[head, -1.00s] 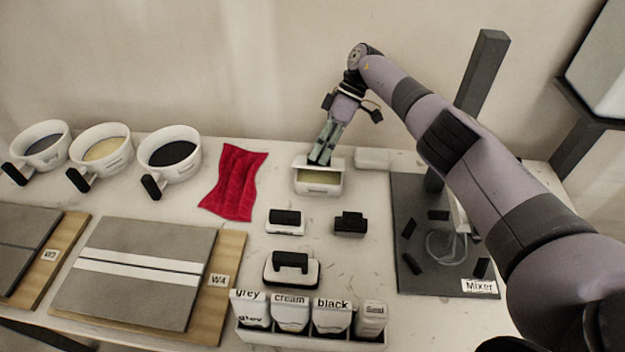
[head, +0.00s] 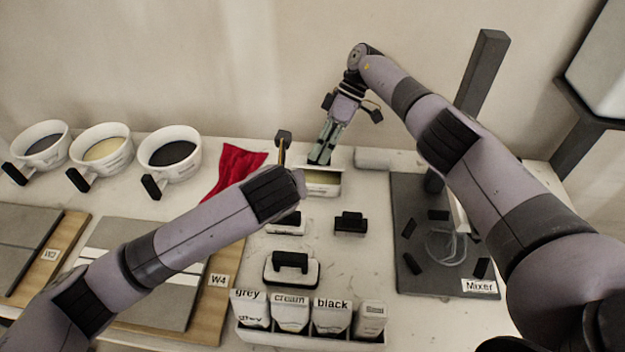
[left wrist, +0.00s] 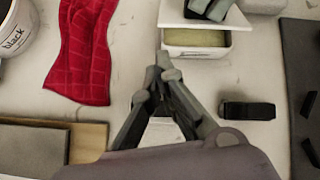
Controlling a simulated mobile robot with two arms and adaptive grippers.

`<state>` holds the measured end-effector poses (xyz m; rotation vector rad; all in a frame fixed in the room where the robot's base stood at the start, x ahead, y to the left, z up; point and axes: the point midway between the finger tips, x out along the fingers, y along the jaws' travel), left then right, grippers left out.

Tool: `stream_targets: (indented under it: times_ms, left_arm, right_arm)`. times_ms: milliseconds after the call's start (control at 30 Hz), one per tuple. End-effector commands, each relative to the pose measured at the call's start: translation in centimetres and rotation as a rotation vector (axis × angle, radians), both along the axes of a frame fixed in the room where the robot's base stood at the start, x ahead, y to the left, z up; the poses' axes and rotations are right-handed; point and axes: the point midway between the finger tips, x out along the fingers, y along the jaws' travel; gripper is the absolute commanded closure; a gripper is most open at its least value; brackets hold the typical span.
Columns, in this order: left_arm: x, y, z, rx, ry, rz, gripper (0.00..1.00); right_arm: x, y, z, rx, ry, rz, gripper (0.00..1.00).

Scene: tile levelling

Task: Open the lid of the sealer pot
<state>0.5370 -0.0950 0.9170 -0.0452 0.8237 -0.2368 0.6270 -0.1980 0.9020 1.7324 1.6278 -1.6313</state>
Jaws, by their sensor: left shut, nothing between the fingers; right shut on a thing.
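The sealer pot (head: 326,190) is a small white box with yellowish sealer showing at its front opening. It also shows in the left wrist view (left wrist: 197,51). Its white lid (left wrist: 173,14) sits back over the rear of the pot, leaving the front uncovered. My right gripper (head: 319,162) is shut on the lid from above. My left gripper (left wrist: 165,62) is shut and empty, in front of the pot and apart from it in the left wrist view. In the head view my left arm hides its fingers.
A red cloth (head: 236,168) lies left of the pot. Black-handled tools (head: 291,268) and a rack of labelled containers (head: 310,335) stand nearer the front. The mixer base (head: 445,270) is at the right. Several white bowls (head: 170,155) stand at the left.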

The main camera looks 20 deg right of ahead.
Motion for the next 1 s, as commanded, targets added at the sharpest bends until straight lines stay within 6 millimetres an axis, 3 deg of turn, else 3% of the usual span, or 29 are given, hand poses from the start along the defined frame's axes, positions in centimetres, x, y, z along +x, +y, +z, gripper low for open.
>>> stream_targets:
  times_ms: [100, 267, 867, 1000]
  left_arm:
    - [-3.3, -2.1, -0.4, 0.085, -0.013, -0.134, 1.0]
    - [-4.7, -3.0, -1.2, 0.134, -0.018, -0.203, 1.0]
    - [1.3, -5.5, -8.5, 0.135, -0.016, -0.202, 1.0]
    - [2.3, -6.0, -6.1, 0.131, -0.022, -0.204, 1.0]
  right_arm:
    - [0.1, -0.1, 0.1, 0.001, -0.002, -0.002, 1.0]
    - [0.1, -0.1, 0.1, 0.0, -0.002, -0.001, 1.0]
    - [0.0, -0.1, 0.1, 0.0, -0.002, -0.001, 1.0]
    - [0.0, -0.1, 0.0, 0.0, -0.002, -0.001, 1.0]
